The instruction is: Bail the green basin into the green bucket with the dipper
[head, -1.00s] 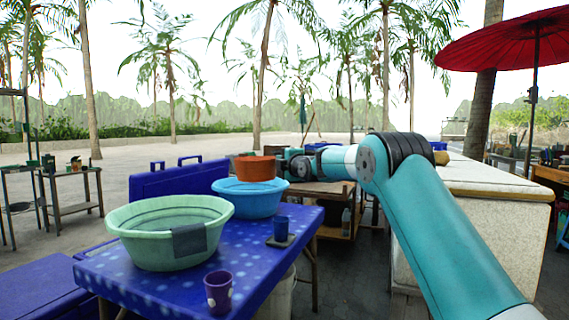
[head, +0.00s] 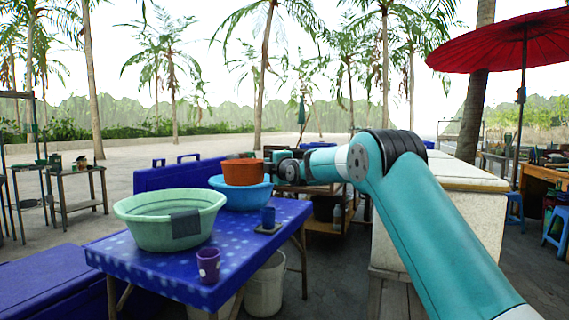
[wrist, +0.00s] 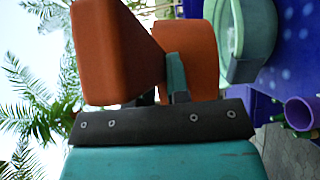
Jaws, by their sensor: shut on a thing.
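The orange dipper (head: 243,173) is held up in front of the light blue basin, seen against its far side in the head view. My gripper (head: 276,168) is at its right side, shut on it. In the wrist view the dipper (wrist: 115,50) shows large, with a teal finger (wrist: 177,75) against its orange part. The green basin (head: 150,234) stands on the blue table, left of the dipper, with a dark cloth over its rim; its edge also shows in the wrist view (wrist: 234,45). I cannot make out a green bucket; a whitish bucket (head: 265,288) stands under the table.
The blue table (head: 150,270) also bears a light blue basin (head: 238,200), a purple cup (head: 208,265) and a blue cup (head: 268,216) on a dark coaster. A white-topped counter (head: 400,240) stands right of the table. Paved floor lies between them.

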